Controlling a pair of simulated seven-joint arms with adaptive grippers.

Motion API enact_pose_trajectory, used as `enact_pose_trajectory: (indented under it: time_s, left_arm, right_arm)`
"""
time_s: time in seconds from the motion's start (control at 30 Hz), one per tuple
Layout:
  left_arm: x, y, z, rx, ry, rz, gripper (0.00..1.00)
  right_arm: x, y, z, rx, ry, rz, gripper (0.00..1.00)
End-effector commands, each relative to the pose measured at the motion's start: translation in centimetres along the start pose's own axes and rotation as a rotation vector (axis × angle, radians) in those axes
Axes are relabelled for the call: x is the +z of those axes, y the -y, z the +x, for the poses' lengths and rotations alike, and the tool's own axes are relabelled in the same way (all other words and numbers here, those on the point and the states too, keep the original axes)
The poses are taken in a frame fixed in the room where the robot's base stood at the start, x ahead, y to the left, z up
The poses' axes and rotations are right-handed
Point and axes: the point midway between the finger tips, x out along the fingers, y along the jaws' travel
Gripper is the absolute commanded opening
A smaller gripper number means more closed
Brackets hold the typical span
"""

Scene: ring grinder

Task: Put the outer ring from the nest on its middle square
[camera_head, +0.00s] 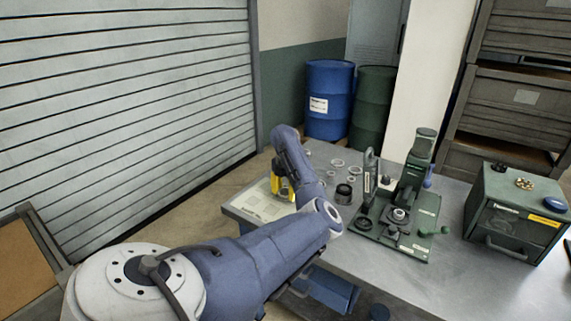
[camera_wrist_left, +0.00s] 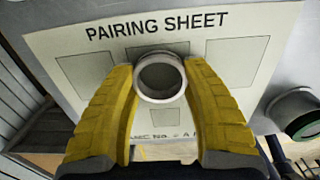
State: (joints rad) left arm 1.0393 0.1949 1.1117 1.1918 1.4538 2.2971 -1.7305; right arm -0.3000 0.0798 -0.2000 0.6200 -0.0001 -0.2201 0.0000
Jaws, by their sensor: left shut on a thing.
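My left gripper (camera_head: 283,188) is over the pairing sheet (camera_head: 252,207) at the table's left end. In the left wrist view its yellow fingers (camera_wrist_left: 162,85) are shut on a pale metal ring (camera_wrist_left: 160,98), held at the fingertips with its open bore facing the camera. The ring shows against the middle of the sheet (camera_wrist_left: 110,50) and hides most of the middle square. The left square (camera_wrist_left: 82,72) and right square (camera_wrist_left: 240,55) are bare. Whether the ring touches the sheet I cannot tell. My right gripper is out of view.
Several loose rings (camera_head: 338,162) and a dark round holder (camera_head: 343,194) lie right of the sheet. A green grinder fixture (camera_head: 428,205) and a green cabinet (camera_head: 515,215) stand further right. A dark-mouthed cylinder (camera_wrist_left: 297,112) is close right of the sheet.

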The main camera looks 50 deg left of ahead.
Motion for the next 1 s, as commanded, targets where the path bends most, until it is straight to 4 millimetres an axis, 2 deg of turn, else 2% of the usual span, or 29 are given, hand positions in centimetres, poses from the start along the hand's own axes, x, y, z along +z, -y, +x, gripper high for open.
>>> enact_pose_trajectory:
  time_s: [0.43, 0.47, 0.63, 1.0]
  left_arm:
    - [-0.01, 0.00, 0.48, -0.001, 0.000, -0.001, 0.14]
    - [-0.01, 0.02, 0.53, -0.001, 0.000, -0.001, 0.50]
    - [0.00, 0.02, 0.49, -0.001, 0.000, -0.001, 0.70]
    - [0.06, 0.03, -0.12, -0.001, 0.002, 0.000, 0.70]
  right_arm:
    - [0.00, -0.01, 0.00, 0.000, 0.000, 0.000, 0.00]
    - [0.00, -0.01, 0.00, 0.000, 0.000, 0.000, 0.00]
    - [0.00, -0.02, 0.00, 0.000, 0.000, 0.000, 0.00]
    - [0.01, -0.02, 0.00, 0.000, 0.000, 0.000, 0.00]
